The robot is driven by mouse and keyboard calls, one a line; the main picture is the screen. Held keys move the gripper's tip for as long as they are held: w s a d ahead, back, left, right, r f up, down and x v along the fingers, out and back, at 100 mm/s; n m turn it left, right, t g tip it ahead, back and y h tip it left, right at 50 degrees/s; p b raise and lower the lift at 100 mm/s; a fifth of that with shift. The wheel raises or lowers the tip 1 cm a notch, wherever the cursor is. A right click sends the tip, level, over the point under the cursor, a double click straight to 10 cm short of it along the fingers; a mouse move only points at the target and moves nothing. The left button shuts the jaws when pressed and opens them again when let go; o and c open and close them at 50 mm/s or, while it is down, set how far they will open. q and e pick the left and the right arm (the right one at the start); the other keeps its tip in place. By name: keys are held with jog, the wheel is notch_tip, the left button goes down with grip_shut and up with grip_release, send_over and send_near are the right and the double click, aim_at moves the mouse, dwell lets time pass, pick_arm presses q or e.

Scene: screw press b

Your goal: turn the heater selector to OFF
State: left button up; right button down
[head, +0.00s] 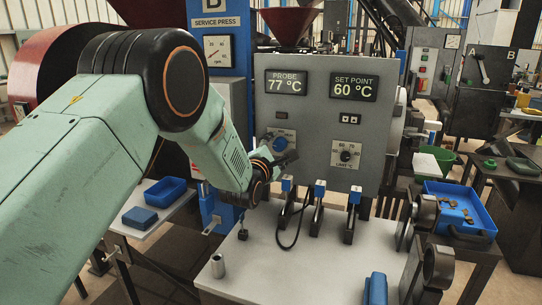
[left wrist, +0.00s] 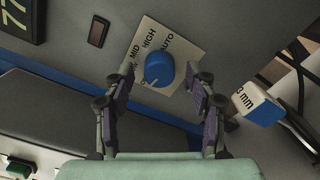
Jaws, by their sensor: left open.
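The heater selector is a blue round knob (left wrist: 159,68) on a pale label plate (left wrist: 178,46) on the grey panel. MID, HIGH and AUTO can be read around it in the left wrist view; I cannot read OFF there. A small pale mark shows at the knob's lower edge, but its exact setting is unclear. My left gripper (left wrist: 159,83) is open, with one finger on each side of the knob and gaps between. In the head view the knob (head: 281,143) is partly covered by my left gripper (head: 288,160). My right gripper is not in view.
The panel carries a PROBE display (head: 286,82) reading 77 °C and a SET POINT display (head: 354,87) reading 60 °C. A black limit dial (head: 346,155) is to the right. Several blue-topped levers (head: 319,189) stand below.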

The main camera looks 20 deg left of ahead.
pick_arm(q)
jog(key=s, duration=1.1)
jog(key=shift+s+a, duration=0.2)
jog(key=shift+s, duration=0.1)
dwell(1.3)
